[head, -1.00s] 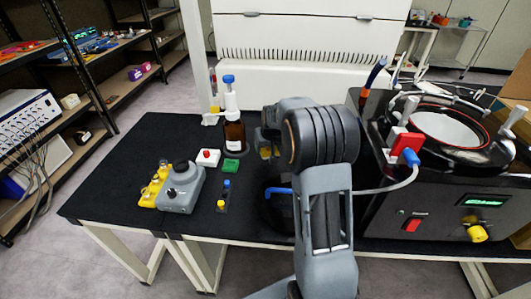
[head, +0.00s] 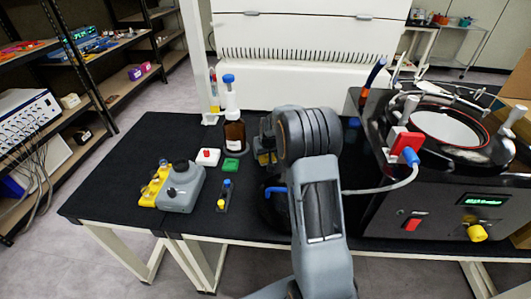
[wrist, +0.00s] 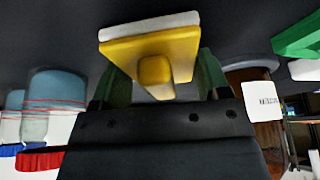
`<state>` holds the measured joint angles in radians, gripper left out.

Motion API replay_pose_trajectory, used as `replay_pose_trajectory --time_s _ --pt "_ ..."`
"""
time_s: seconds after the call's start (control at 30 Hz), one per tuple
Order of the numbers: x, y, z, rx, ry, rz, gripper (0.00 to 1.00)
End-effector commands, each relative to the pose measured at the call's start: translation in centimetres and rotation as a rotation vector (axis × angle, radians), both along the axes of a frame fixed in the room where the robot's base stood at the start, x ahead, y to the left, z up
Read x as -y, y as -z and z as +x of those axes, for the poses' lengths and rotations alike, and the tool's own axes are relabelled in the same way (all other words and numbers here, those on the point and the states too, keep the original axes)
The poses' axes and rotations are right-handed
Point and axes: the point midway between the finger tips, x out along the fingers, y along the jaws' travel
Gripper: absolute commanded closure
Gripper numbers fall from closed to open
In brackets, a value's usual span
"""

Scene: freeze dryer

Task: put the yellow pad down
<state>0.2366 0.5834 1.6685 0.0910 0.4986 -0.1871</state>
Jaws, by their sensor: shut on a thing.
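The yellow pad (wrist: 150,55) has a yellow body with a raised grip and a white layer along its far side. It sits between the two dark green fingers of my gripper (wrist: 155,82) in the wrist view. My gripper is shut on its grip. In the head view my gripper (head: 267,150) is right of the brown bottle, and only a bit of yellow shows there. The arm hides most of the pad in that view. I cannot tell whether the pad touches the black table (head: 135,150).
The black machine (head: 440,200) with a cable stands right. The table's left end is clear.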

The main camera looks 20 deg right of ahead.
Motion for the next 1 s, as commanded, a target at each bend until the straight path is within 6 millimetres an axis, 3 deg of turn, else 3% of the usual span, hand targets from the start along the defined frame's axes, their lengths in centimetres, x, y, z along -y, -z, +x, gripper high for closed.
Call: replay_pose_trajectory --time_s 0.23,0.27,0.5,1.0 --pt "0.0 0.9 0.0 -0.001 0.0 0.0 0.53" --pt "0.0 0.8 -0.1 -0.002 0.0 0.0 0.28" --pt "-0.3 1.0 -0.1 -0.008 -0.003 0.003 0.05" --pt "-0.7 1.3 -0.2 -0.015 -0.009 0.007 0.05"
